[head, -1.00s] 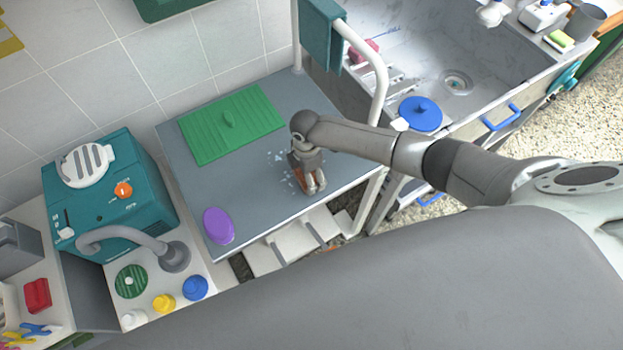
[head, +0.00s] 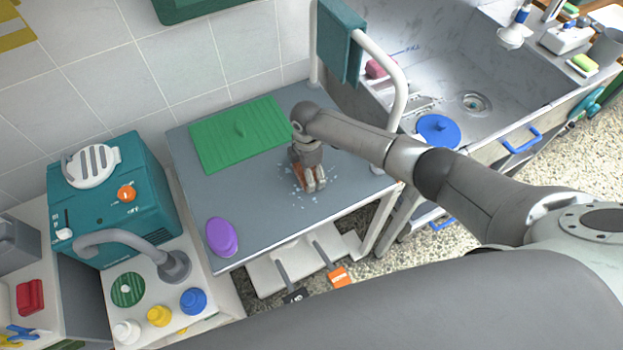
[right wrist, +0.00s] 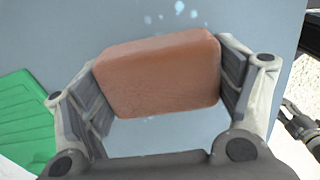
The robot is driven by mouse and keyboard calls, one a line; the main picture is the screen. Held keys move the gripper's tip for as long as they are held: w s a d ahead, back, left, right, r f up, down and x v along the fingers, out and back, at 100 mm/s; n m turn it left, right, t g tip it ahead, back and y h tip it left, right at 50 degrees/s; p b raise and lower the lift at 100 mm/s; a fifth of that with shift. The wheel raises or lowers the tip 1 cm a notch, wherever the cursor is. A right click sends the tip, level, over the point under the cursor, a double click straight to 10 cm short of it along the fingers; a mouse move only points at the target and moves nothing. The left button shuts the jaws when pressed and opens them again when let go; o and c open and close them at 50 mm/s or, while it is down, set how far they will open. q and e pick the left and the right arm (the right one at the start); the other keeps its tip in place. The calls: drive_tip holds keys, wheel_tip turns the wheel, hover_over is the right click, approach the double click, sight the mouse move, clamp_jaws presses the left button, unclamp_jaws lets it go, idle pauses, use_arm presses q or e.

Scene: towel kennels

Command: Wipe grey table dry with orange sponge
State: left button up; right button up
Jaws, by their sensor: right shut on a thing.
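The grey table (head: 260,215) has a flat top with small pale wet spots (head: 330,178) around my right gripper. My right gripper (head: 312,184) points down at the table's right half and is shut on the orange sponge (head: 301,176). In the right wrist view the sponge (right wrist: 160,72) sits between both fingers, close to the grey top, with pale drops beyond it. The sponge hides the surface under it.
A green ribbed board (head: 225,140) lies at the table's back, and a purple oval thing (head: 221,237) at its front left corner. A white rail with a teal towel (head: 340,42) stands at the right end, beside the sink (head: 440,60). A teal machine (head: 115,195) stands left.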

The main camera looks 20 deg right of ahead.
drive_tip(key=shift+w+a+f+b, duration=0.1)
drive_tip(key=shift+w+b, duration=0.2)
drive_tip(key=shift+w, duration=0.15)
drive_tip(key=shift+w+a+f+b, duration=0.1)
drive_tip(key=shift+w+f+b, duration=0.05)
drive_tip(key=shift+w+b, duration=0.9)
drive_tip(key=shift+w+a+r+b, duration=0.15)
drive_tip(key=shift+w+r+b, duration=0.05)
drive_tip(key=shift+w+b, duration=0.4)
drive_tip(key=shift+w+a+f+b, duration=0.1)
drive_tip(key=shift+w+f+b, duration=0.05)
drive_tip(key=shift+w+b, duration=0.85)
drive_tip(key=shift+w+a+r+b, duration=0.1)
drive_tip(key=shift+w+r+b, duration=0.1)
drive_tip(key=shift+w+b, duration=0.5)
drive_tip(key=shift+a+r, duration=0.1)
